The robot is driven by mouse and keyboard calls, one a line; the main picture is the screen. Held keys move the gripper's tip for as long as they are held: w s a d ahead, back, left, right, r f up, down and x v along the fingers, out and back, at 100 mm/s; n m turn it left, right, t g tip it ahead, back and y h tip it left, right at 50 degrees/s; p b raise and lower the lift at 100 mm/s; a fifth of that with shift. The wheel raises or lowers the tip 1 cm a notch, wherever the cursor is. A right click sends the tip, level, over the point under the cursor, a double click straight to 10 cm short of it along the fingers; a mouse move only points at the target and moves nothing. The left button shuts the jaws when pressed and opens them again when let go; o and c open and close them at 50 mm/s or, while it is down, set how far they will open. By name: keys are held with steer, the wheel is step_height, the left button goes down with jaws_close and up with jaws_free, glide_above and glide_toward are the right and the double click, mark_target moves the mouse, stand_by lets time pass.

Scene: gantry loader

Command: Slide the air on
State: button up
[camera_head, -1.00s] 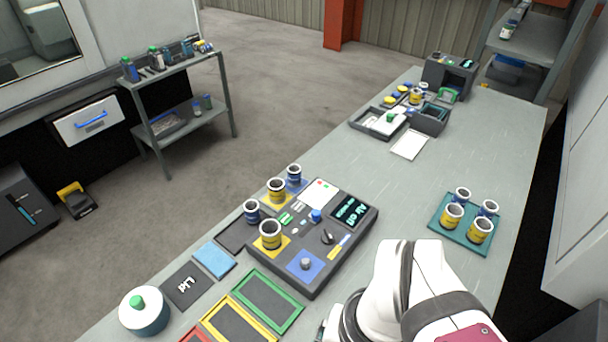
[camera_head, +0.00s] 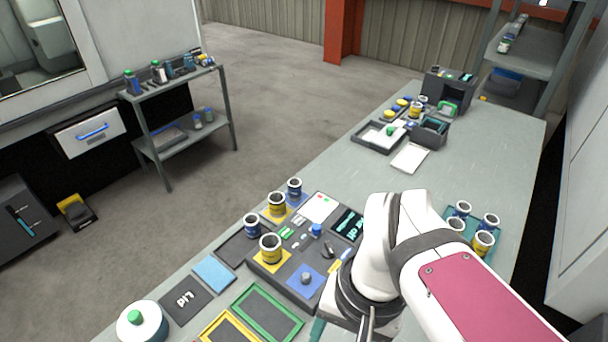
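The dark grey control panel (camera_head: 272,279) lies on the bench, left of my arm. It carries a dark display (camera_head: 348,224) with cyan lettering too small to read surely, a blue knob (camera_head: 316,230), a dark knob (camera_head: 328,250), a grey knob on a blue square (camera_head: 306,278) and small green and white controls (camera_head: 287,232). I cannot tell which control is the air slide or how it is set. My gripper (camera_head: 366,322) is at the bottom edge, close to the panel's near right side, partly cut off. Its fingers do not show clearly. My arm hides the panel's right edge.
Several cans stand on and beside the panel, including a yellow one (camera_head: 271,249). More cans stand on a teal tray (camera_head: 496,250) right of my arm. Green (camera_head: 268,308) and yellow frames lie in front. The bench middle (camera_head: 385,180) is clear.

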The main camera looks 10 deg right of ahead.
steer(key=w+d+r, duration=0.1)
steer(key=w+r, duration=0.3)
steer(key=w, duration=1.2)
steer(key=m+h, duration=0.1)
steer(key=h, duration=0.1)
glide_above(317, 226)
step_height(317, 226, down, 6)
step_height(317, 226, down, 15)
steer(key=shift+f, duration=0.35)
jaws_close()
